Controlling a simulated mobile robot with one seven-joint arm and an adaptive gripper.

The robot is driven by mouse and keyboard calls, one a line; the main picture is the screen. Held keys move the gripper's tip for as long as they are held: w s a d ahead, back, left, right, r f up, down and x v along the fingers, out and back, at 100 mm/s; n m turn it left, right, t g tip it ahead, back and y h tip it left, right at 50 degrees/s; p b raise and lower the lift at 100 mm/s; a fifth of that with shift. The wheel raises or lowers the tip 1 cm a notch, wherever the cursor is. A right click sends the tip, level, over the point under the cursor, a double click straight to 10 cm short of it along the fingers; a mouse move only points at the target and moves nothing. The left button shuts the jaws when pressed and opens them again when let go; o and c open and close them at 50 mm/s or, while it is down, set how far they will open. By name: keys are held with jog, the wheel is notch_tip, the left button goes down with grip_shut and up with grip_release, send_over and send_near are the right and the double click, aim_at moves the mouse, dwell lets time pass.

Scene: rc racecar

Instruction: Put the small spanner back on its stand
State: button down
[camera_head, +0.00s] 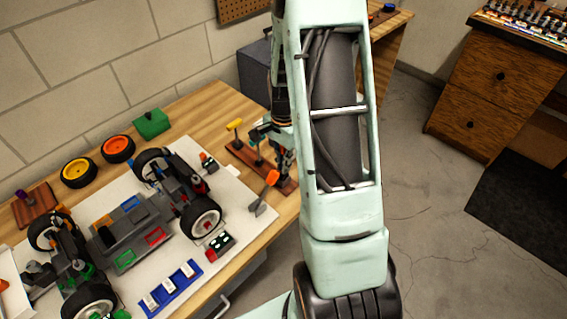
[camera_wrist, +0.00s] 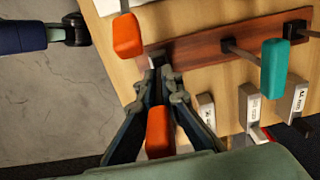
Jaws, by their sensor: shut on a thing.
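My gripper (camera_wrist: 160,82) is shut on an orange-handled tool (camera_wrist: 159,132), which appears to be the small spanner; its handle lies between the fingers and its head is hard to make out. The fingertips are at the left end of the red-brown wooden stand (camera_wrist: 196,50), close to a black holder (camera_wrist: 157,58); I cannot tell whether the tool touches it. The head view shows the stand (camera_head: 241,157) on the workbench beside my arm, which hides part of it. A second orange-handled tool (camera_head: 271,177) with a flat grey end is near the stand; its handle (camera_wrist: 127,36) also shows in the wrist view.
A teal-handled tool (camera_wrist: 274,70) and a yellow-handled tool (camera_head: 235,125) are at the stand. Labelled pale blocks (camera_wrist: 249,106) lie close by. The racecar (camera_head: 130,225) stands on a white mat (camera_head: 243,222) left of my arm. The bench edge is near the gripper.

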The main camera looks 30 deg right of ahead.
jog(key=shift+f+b, duration=0.65)
jog(key=shift+f, duration=0.2)
jog(key=c, duration=2)
grip_release()
jog(key=shift+c, duration=0.2)
jog(key=shift+r, duration=0.1)
notch_tip(320, 180, up, 12)
jog(key=shift+f, duration=0.1)
